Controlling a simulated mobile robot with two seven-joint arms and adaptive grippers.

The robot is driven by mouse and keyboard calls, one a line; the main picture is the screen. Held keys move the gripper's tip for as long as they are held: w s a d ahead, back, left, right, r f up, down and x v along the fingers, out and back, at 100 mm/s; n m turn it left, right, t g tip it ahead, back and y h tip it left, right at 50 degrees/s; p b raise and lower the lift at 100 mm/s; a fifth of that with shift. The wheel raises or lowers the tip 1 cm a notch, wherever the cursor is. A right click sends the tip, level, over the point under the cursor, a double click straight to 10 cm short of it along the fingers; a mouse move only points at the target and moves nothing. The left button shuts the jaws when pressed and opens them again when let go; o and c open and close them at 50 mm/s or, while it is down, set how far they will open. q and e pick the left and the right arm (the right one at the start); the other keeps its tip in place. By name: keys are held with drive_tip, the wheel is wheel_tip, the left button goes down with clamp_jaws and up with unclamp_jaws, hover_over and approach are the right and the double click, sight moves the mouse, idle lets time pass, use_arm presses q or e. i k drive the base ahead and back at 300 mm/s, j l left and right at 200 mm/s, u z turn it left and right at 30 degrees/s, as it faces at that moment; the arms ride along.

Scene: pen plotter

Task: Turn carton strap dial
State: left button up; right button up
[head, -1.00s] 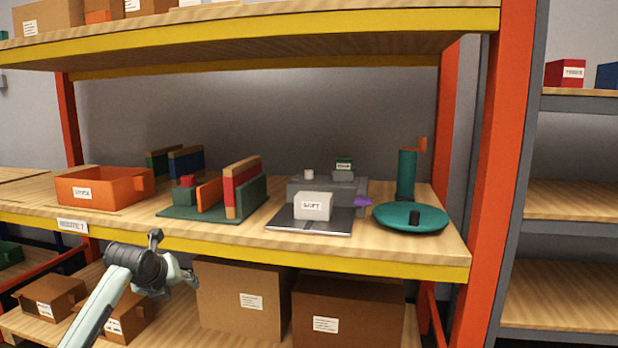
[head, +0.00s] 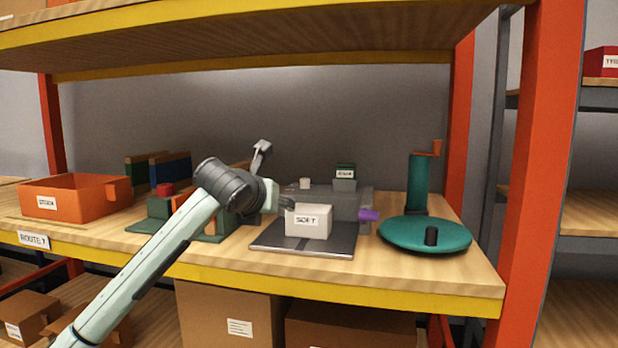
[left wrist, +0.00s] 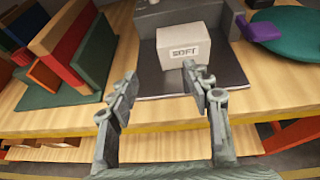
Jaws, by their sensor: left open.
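A purple knob (head: 369,215) sticks out from the right side of a grey machine (head: 345,203); it also shows in the left wrist view (left wrist: 258,28). A pale carton labelled SOFT (head: 309,222) sits on a dark flat plate (head: 270,238) in front of the machine; the left wrist view shows the carton (left wrist: 187,40) too. My left gripper (left wrist: 160,78) is open and empty, its fingers spread in front of the plate and carton. In the head view its end is left of the carton, apart from the knob. My right gripper is not in view.
A teal round turntable (head: 425,236) with a black peg and a teal post (head: 419,183) stand right of the knob. A green rack with coloured boards (left wrist: 75,50) is left. An orange bin (head: 75,197) sits farther left. The upper shelf (head: 260,32) hangs overhead.

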sight(304, 183)
drive_tip(key=i+l, duration=0.2)
drive_tip(key=i, duration=0.3)
drive_tip(key=i+l, duration=0.15)
drive_tip(key=i, duration=0.3)
